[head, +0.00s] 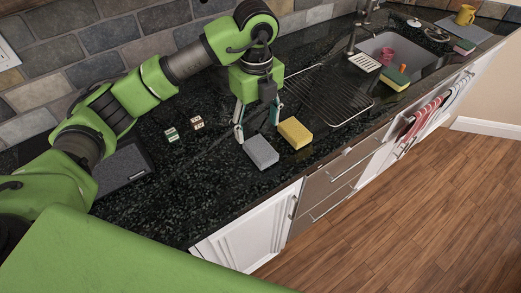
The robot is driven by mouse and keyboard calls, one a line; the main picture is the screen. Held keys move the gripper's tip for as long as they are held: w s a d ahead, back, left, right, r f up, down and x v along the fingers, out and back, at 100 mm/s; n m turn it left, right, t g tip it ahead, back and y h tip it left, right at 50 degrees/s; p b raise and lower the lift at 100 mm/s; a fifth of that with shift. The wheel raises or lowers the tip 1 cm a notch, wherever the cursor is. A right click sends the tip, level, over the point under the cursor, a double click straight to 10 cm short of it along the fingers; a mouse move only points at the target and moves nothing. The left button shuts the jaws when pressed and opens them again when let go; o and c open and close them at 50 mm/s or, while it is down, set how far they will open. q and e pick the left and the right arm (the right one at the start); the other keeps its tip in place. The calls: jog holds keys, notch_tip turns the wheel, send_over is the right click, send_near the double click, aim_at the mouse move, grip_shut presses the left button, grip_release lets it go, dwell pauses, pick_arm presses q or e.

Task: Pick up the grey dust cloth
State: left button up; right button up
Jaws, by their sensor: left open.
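The grey dust cloth (261,152) looks like a folded grey block. It lies on the dark stone counter (208,190) near its front edge, just left of a yellow sponge-like block (295,132). My left gripper (257,128) points down with its fingers spread and nothing between them. In the picture its fingertips are just behind the cloth; I cannot tell their exact height or whether one touches it. My right gripper is not in view.
A wire rack (328,97) lies behind the yellow block. A sink (421,59) holds a pink cup (387,57).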

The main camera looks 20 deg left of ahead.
aim_at(260, 148)
pick_arm(q)
notch_tip(260, 148, down, 3)
jog(key=shift+f, duration=0.1)
jog(key=f+p, duration=0.2)
jog(key=f, duration=0.1)
jog(key=f+p, duration=0.1)
jog(key=shift+s+d+f, duration=0.15)
jog(key=shift+d+f, duration=0.25)
jog(key=shift+f, duration=0.35)
jog(key=c, duration=1.2)
